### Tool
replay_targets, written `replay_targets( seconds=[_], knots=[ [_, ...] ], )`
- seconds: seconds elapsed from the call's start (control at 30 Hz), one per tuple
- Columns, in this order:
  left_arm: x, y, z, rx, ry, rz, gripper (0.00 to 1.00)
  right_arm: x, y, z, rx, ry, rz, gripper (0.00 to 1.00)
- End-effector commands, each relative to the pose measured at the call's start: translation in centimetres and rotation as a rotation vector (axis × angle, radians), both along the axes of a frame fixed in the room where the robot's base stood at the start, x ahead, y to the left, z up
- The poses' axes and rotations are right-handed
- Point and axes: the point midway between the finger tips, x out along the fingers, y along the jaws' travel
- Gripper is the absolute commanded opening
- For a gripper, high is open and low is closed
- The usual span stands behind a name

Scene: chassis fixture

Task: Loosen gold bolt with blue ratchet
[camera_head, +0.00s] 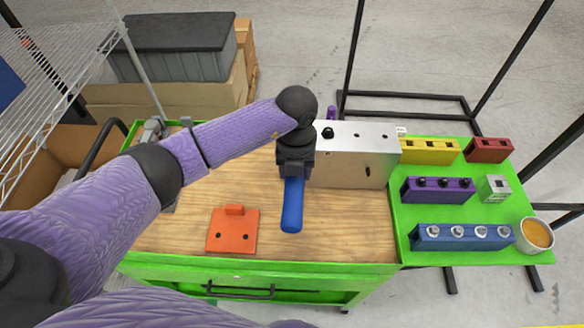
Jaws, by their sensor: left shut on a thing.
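My left gripper (294,172) points down over the workbench, in front of the left end of the silver chassis box (350,155). It is shut on the blue ratchet (292,207), whose blue handle hangs below the fingers toward the front of the bench. The ratchet's head is hidden by the gripper. The box has a black knob (328,132) on its top and dark holes in its front face. I cannot make out a gold bolt; the arm and gripper hide part of the box's left end. My right gripper is not in view.
An orange block with a plate (232,230) lies front left on the wooden top (340,225). The green side tray (405,248) holds yellow, red, purple and blue socket racks, a small grey block and a cup (536,234). The wood in front of the box is clear.

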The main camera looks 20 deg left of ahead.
Motion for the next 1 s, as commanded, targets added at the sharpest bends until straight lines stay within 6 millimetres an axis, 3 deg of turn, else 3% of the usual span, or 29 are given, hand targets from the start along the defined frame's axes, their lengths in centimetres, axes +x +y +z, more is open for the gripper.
replay_targets(
  seconds=[1.0],
  knots=[
    [0.7, -2.0, -0.1, 0.000, -0.002, 0.141, 0.00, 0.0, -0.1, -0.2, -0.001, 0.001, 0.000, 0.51]
  ],
)
